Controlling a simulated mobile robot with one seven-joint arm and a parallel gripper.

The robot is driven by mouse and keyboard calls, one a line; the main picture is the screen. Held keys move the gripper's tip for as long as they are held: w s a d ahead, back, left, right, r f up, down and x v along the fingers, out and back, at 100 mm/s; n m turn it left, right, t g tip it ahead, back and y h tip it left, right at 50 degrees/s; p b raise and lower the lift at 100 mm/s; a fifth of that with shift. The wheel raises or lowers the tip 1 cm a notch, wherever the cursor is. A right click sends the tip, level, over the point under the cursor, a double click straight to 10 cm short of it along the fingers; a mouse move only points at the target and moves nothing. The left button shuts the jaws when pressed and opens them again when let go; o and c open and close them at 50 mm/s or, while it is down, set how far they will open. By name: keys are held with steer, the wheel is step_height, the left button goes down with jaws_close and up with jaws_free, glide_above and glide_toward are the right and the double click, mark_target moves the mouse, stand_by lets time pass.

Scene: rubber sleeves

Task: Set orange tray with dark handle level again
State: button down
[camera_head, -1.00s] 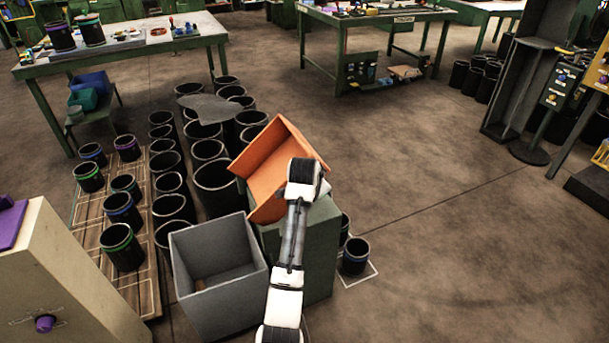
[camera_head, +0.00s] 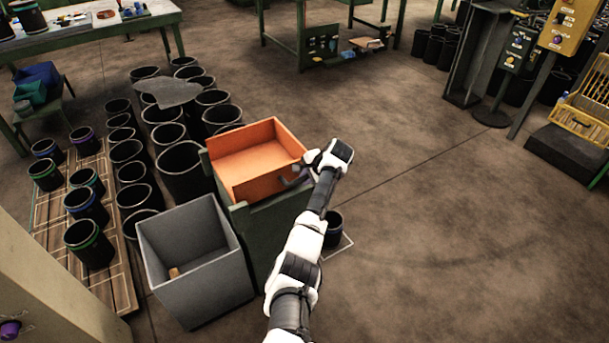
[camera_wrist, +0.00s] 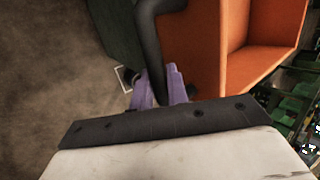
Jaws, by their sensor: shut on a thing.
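The orange tray (camera_head: 256,158) sits on top of the green cabinet (camera_head: 272,235) in the head view, its open side up and its base looking close to level. In the wrist view the tray (camera_wrist: 262,50) fills the upper right. Its dark handle (camera_wrist: 155,50) runs down between the purple fingers of my gripper (camera_wrist: 160,90), which is shut on it. In the head view my gripper (camera_head: 306,172) is at the tray's right side, and my wrist partly hides the handle. The tray's underside is hidden, so I cannot tell whether it rests fully on the cabinet.
A grey open bin (camera_head: 195,262) with a small tan piece inside stands left of the cabinet. Several black sleeves (camera_head: 180,170) crowd the floor behind and left, a grey sheet (camera_head: 168,92) lying over some. The floor (camera_head: 440,230) to the right is clear.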

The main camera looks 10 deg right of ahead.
steer(key=shift+f, duration=0.2)
stand_by(0.3)
steer(key=c, duration=1.7)
jaws_free()
steer(key=shift+f, duration=0.15)
steer(key=b+v, duration=0.1)
steer(key=v, duration=1.3)
steer(key=shift+w+b, duration=0.2)
steer(key=shift+b, duration=0.1)
